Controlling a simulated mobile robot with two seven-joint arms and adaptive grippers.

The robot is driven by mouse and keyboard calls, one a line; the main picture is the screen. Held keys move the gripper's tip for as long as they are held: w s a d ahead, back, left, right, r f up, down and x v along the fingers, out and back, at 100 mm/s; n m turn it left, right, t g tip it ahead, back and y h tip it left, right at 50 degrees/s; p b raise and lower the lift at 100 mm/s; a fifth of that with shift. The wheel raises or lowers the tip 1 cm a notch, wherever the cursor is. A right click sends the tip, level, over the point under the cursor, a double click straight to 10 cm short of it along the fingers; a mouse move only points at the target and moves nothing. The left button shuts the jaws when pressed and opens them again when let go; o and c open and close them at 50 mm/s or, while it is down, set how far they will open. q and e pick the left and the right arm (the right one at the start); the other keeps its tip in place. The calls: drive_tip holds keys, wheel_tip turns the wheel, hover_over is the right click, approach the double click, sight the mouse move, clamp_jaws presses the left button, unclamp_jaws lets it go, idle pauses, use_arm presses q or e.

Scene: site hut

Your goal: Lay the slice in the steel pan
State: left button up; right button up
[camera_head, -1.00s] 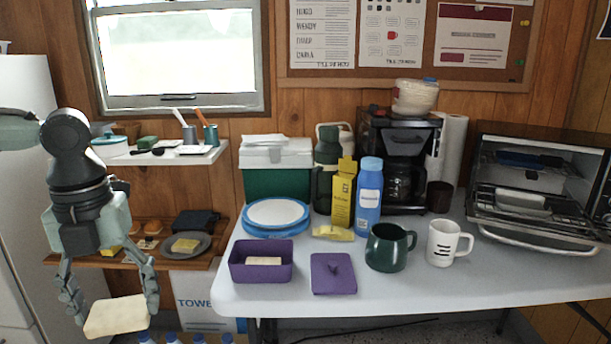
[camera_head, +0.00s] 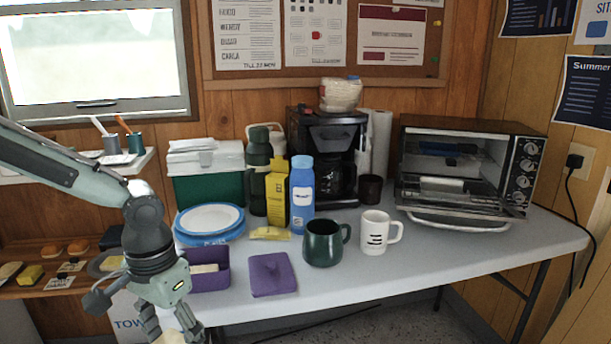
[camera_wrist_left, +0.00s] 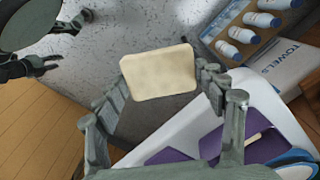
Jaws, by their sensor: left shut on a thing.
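A pale, flat slice (camera_wrist_left: 158,72) is held between the fingers of my left gripper (camera_wrist_left: 160,86) in the wrist view, above the speckled floor. In the head view my left gripper (camera_head: 172,332) is low at the bottom left, in front of the table's left end, and only the top of the slice (camera_head: 168,338) shows. I cannot surely pick out the steel pan; metal surfaces show in the open toaster oven (camera_head: 470,150) at the right of the table, with a pale block (camera_head: 441,185) inside. My right gripper is not in the head view.
On the white table (camera_head: 400,285) stand a purple box (camera_head: 212,283), its purple lid (camera_head: 272,275), a green mug (camera_head: 322,244), a white mug (camera_head: 376,236), a blue bottle (camera_head: 302,190) and a coffee maker (camera_head: 325,150). The table's front right is clear. A wooden shelf (camera_head: 40,290) is at left.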

use_arm(q)
drive_tip(key=n, duration=0.1)
drive_tip(key=w+d+f+n, duration=0.1)
drive_tip(key=n, duration=0.1)
drive_tip(key=d+f+n, duration=0.1)
drive_tip(key=shift+w+d+n, duration=0.2)
drive_tip(key=shift+w+n, duration=0.1)
drive_tip(key=a+r+n, duration=0.2)
drive_tip(key=a+r, duration=0.1)
drive_tip(key=a, duration=0.7)
drive_tip(key=a+r+n, duration=0.2)
drive_tip(key=a+r, duration=0.2)
drive_tip(key=a, duration=0.5)
drive_tip(key=s+a+f+n, duration=0.3)
drive_tip(key=s+a, duration=0.3)
drive_tip(key=a, duration=0.4)
drive_tip(key=s+d+f, duration=0.1)
drive_tip(key=d+f, duration=0.4)
drive_tip(key=f, duration=0.1)
drive_tip(key=w+d+m, duration=0.2)
drive_tip(key=d, duration=0.6)
drive_tip(key=w+d+r+m, duration=0.1)
drive_tip(key=w+d+m, duration=0.1)
drive_tip(key=d, duration=0.6)
drive_tip(key=w+d+r+m, duration=0.1)
drive_tip(key=w+d+m, duration=0.1)
drive_tip(key=d, duration=0.6)
drive_tip(key=shift+w+r+m, duration=0.15)
drive_tip(key=shift+w+m, duration=0.25)
drive_tip(key=shift+w, duration=0.15)
